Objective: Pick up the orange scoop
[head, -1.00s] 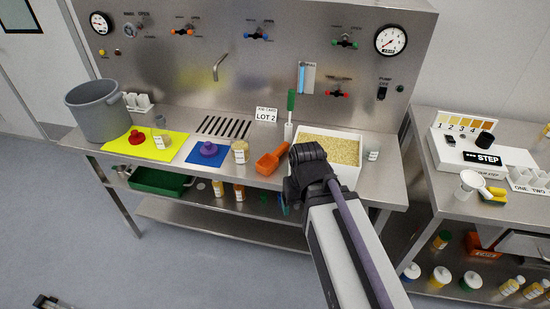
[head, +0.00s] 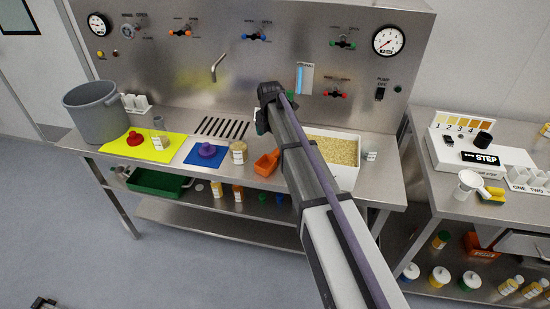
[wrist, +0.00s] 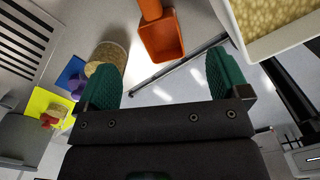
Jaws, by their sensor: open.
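The orange scoop (head: 266,162) lies on the steel bench, left of the white tray of grain. My arm covers part of it in the head view. In the wrist view, the scoop (wrist: 162,40) lies beyond my fingertips, its bowl nearer and its handle running off the top edge. My gripper (wrist: 165,78) is open and empty, with green pads apart on either side of the scoop's line. In the head view my gripper is raised over the bench, and its fingers are mostly hidden.
A jar of grain (head: 239,152) stands just left of the scoop. The white grain tray (head: 345,177) is close on its right. A blue mat (head: 188,157), a yellow mat (head: 113,147) and a grey pot (head: 98,112) lie further left. The gauge panel rises behind.

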